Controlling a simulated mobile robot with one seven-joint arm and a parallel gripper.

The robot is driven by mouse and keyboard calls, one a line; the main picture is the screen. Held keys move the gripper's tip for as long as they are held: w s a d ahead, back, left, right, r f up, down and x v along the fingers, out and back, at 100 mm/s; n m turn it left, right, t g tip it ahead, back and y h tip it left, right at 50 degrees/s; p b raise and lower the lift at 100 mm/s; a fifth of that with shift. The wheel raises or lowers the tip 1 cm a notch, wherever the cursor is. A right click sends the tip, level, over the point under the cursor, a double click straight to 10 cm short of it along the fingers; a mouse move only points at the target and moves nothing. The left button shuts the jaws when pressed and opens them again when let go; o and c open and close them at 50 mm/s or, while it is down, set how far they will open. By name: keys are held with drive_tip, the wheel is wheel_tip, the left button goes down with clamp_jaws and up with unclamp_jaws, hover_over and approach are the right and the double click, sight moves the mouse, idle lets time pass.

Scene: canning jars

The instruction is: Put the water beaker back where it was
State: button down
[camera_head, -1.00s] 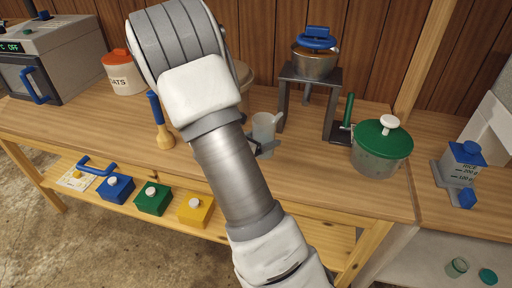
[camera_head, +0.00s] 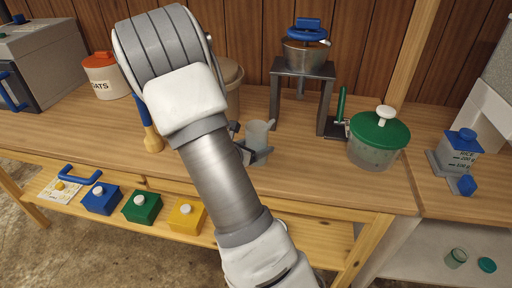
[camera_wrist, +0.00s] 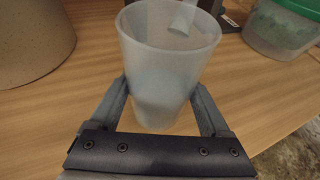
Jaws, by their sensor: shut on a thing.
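The water beaker (camera_head: 258,133) is a translucent, frosted cup standing upright over the counter, left of the metal stand. It fills the middle of the wrist view (camera_wrist: 165,60), with a pale bluish lower part and a pale piece at its far rim. My gripper (camera_head: 256,154) is shut on the beaker, one finger on each side of its lower body, as the wrist view (camera_wrist: 162,104) shows. My arm hides part of the counter. I cannot tell whether the beaker's base touches the counter.
A metal stand (camera_head: 275,95) bears a pot with a blue handle (camera_head: 305,52). A green-lidded pot (camera_head: 378,140) stands right of it. A tan canister (camera_head: 230,88) is behind my arm. Bare counter lies between beaker and green-lidded pot.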

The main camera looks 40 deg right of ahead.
drive_tip(key=shift+f, duration=0.2)
unclamp_jaws()
drive_tip(key=shift+r, duration=0.15)
